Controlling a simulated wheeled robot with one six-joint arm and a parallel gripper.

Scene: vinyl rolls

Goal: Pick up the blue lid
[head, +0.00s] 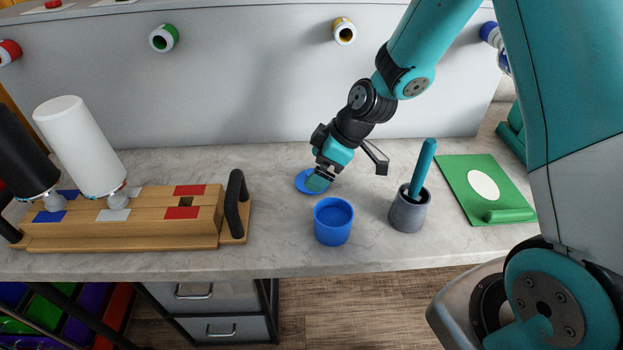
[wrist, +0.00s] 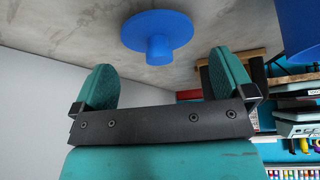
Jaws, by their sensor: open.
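The blue lid (head: 304,180) lies on the marble counter in the head view, partly hidden behind my gripper (head: 318,184). In the wrist view the lid (wrist: 155,32) is a flat blue disc with a round knob (wrist: 158,47) that points toward my gripper. My gripper (wrist: 162,75) is open and empty. Its two teal fingers stand to either side of the knob's line, and the lid looks a little beyond the fingertips. I see no contact.
A blue cup (head: 333,222) stands just in front of the lid. A grey mortar (head: 408,212) with a teal pestle (head: 423,165) and a green mat (head: 465,176) are to the right. A wooden stand (head: 130,236) holding rolls is at left. The counter (head: 275,240) between is clear.

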